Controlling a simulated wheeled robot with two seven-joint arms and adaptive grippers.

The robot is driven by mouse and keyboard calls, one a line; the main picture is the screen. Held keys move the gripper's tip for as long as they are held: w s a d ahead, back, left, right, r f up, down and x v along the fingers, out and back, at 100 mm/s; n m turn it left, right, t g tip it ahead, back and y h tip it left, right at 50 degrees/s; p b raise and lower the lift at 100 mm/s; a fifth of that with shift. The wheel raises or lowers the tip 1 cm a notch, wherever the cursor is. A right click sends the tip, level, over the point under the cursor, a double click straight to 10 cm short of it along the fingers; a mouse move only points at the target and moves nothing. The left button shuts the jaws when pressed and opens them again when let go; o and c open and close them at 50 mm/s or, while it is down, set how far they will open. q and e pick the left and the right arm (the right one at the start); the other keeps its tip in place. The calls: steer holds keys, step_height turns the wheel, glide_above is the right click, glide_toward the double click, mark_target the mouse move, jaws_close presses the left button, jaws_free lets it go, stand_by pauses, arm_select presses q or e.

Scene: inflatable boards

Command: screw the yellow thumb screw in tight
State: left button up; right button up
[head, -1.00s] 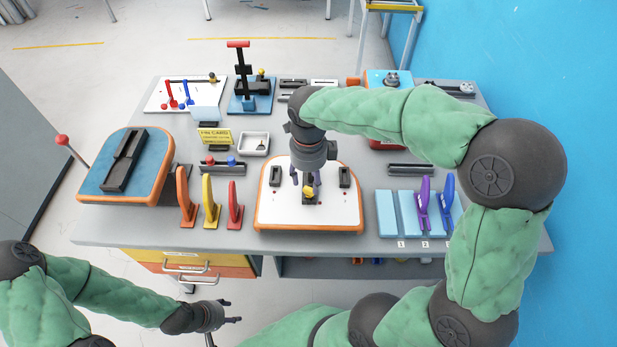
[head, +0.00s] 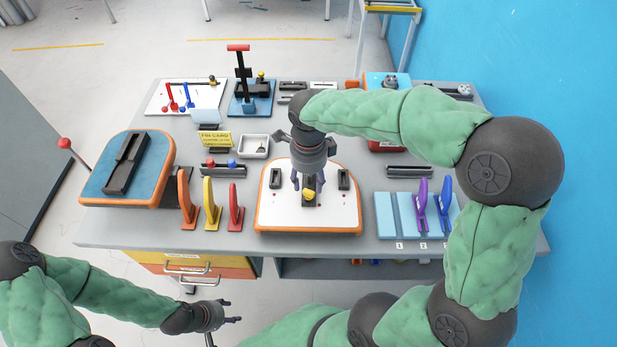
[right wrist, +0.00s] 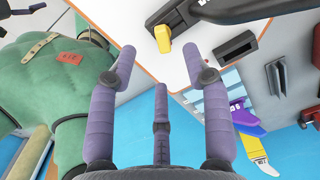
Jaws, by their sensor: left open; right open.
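The yellow thumb screw (head: 308,195) sits at the middle block of the white board (head: 275,215) with the orange edge. It also shows near the top of the right wrist view (right wrist: 163,36). My right gripper (head: 309,184) is open just above and around the screw's place in the head view; in the right wrist view its purple fingers (right wrist: 165,68) are spread and the screw lies beyond their tips, not held. How far the screw is threaded in cannot be told. My left gripper (head: 232,311) is open and empty, in front of the bench at the lower left.
Black slotted blocks (head: 275,178) flank the screw on the board. Orange, yellow and red upright handles (head: 209,205) stand to its left. Light blue plates (head: 385,215) with purple and blue clamps (head: 421,203) are to its right. A small white tray (head: 254,146) is behind.

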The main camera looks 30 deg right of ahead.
steer(key=n+p, duration=0.1)
steer(key=n, duration=0.2)
steer(key=shift+n, duration=0.6)
steer(key=shift+d+n+p, duration=0.15)
steer(key=shift+n+p, duration=0.35)
steer(key=shift+n, duration=1.5)
steer(key=n+p, duration=0.1)
steer(key=n, duration=0.2)
steer(key=shift+d+n, duration=0.1)
steer(key=shift+n, duration=0.4)
